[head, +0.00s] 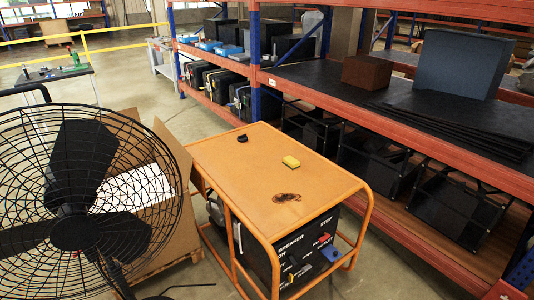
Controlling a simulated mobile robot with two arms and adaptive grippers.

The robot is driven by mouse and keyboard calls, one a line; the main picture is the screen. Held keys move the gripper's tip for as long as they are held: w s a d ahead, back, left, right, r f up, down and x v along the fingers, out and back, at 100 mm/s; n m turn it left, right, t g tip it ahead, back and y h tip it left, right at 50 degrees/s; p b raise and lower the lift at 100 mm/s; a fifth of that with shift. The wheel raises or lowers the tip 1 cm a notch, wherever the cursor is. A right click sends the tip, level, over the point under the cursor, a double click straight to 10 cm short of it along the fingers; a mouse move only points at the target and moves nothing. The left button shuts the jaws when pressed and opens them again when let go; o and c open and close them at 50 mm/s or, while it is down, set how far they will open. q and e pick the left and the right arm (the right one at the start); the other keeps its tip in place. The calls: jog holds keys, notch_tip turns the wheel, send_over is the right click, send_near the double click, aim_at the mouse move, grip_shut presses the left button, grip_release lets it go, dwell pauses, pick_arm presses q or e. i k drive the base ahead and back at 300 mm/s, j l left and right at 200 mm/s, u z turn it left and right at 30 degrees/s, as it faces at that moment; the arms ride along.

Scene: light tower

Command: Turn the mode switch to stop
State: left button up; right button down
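An orange-framed generator (262,160) stands on the floor in the middle of the head view. Its black control panel (262,246) is on the near side, below the orange top. I can read "BREAKER" and "STOP" in white letters on the panel. A red part (322,240) sits below the word "STOP", and a blue knob-like part (331,254) is at the lower right. I cannot tell which part is the mode switch or how it is set. The frame bars and the steep angle hide some of the panel. Neither of my grippers is in view.
A large black fan (82,222) stands close on the left, before an open cardboard box (178,215). Orange shelving (420,130) runs along the right, with a narrow floor strip between.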

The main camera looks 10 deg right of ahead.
aim_at(326, 236)
jog(key=i+l+z, duration=0.35)
jog(key=i+l, duration=0.2)
jog(key=i+l+z, duration=0.4)
jog(key=i, duration=0.2)
jog(key=l+u, duration=0.1)
jog(key=l, duration=0.6)
jog(key=l+u, duration=0.15)
jog(key=l, duration=0.6)
jog(key=k+l+u, duration=0.1)
jog(key=l, duration=0.6)
jog(key=k+l+u, duration=0.1)
jog(key=l, duration=0.6)
